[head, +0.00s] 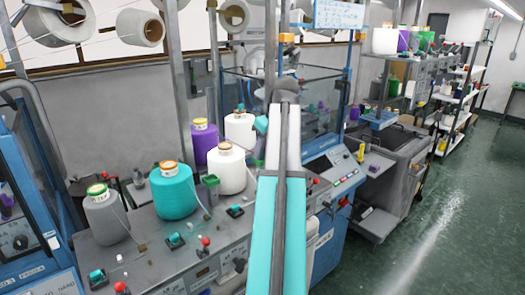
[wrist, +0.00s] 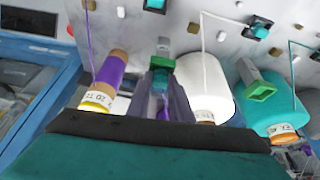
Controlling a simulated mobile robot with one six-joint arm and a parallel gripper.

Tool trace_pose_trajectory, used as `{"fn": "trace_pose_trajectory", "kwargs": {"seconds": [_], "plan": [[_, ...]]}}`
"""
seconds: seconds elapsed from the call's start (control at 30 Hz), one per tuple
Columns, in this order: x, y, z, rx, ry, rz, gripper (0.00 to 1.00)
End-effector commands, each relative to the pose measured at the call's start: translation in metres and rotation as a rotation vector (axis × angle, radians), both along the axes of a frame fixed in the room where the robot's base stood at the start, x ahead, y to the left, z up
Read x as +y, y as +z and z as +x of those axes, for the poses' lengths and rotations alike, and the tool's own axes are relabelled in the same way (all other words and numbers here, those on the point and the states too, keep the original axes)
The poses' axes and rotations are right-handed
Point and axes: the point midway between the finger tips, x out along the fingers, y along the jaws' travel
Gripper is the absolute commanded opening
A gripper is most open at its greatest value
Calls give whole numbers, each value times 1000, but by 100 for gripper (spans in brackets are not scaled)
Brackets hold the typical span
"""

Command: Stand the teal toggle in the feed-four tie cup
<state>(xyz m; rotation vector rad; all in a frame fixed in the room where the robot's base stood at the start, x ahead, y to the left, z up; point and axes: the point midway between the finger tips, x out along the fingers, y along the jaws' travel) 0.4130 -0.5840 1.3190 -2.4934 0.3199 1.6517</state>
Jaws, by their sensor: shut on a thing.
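In the wrist view my gripper (wrist: 164,80) points at the machine table, its dark fingers close together. A small teal piece (wrist: 158,79) shows between them and seems to be the teal toggle, mostly hidden. In the head view my arm covers the middle, and I cannot make out the fingers. Small black cups with teal tops stand along the table front, one at left (head: 174,240) and one nearer my arm (head: 235,211). Two similar cups show at the top of the wrist view, one in the middle (wrist: 154,4) and one at right (wrist: 260,28). I cannot tell which cup is feed four.
A teal cone (head: 174,195), a purple cone (head: 205,148), white cones (head: 232,175) and a grey cone (head: 105,218) stand on the table. Thin yarns run upward. The green floor (head: 440,220) at right is clear.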

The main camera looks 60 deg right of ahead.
Motion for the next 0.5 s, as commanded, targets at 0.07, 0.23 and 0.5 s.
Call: {"fn": "trace_pose_trajectory", "kwargs": {"seconds": [0.07, 0.23, 0.5], "plan": [[3, -8, -3, 13, 0, 14, 24], [3, -9, -3, 14, -1, 15, 37], [3, -3, -6, 13, -1, 14, 41]]}}
